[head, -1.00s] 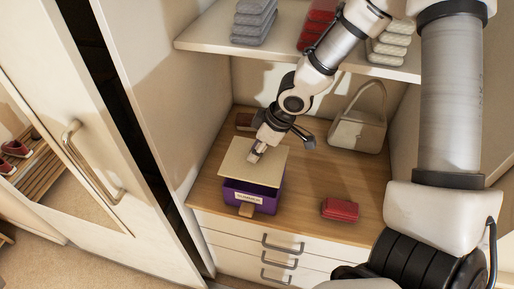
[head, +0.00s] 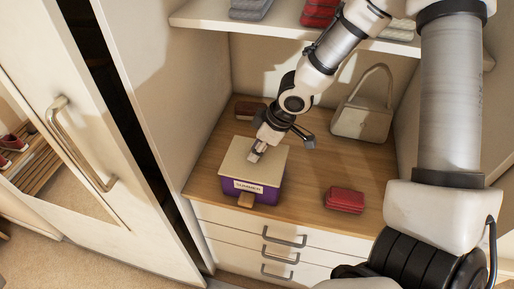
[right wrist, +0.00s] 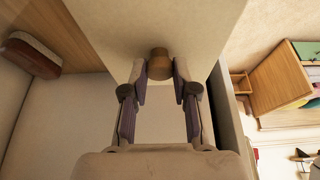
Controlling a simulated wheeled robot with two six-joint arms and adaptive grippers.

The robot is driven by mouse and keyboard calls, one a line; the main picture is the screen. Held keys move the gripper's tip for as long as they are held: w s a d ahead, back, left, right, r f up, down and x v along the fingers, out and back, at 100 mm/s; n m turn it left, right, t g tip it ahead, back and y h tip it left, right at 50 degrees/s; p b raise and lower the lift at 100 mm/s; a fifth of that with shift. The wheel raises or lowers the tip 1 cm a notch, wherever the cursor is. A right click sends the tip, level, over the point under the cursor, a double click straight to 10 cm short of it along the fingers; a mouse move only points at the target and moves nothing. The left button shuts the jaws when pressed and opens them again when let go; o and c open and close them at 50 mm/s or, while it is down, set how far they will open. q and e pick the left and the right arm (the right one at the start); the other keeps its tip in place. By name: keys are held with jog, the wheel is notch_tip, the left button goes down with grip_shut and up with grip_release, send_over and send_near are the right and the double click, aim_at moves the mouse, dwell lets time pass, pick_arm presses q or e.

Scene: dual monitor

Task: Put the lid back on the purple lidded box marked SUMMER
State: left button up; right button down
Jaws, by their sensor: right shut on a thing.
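The purple box (head: 262,193) marked SUMMER stands on the wooden top of the drawer unit in the head view. Its pale label and a wooden tab are on the front. The cream lid (head: 240,164) lies level over the box opening, lined up with its sides. It looks down on the rim or very close to it; I cannot tell contact for sure. My right gripper (head: 257,155) is above the lid, shut on its knob. In the right wrist view the round wooden knob (right wrist: 159,63) sits between my fingertips (right wrist: 160,72). The box interior is hidden.
A red folded item (head: 344,199) lies to the right of the box. A cream handbag (head: 362,121) stands at the back right, and a dark red item (head: 250,111) lies behind the box. A shelf with folded clothes is above. The wooden surface right of the box has free room.

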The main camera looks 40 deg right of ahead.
dwell(0.3)
jog(key=shift+c, duration=1.7)
grip_release()
notch_tip(320, 180, up, 7)
jog(key=p, duration=0.6)
jog(key=shift+p, duration=0.4)
grip_shut()
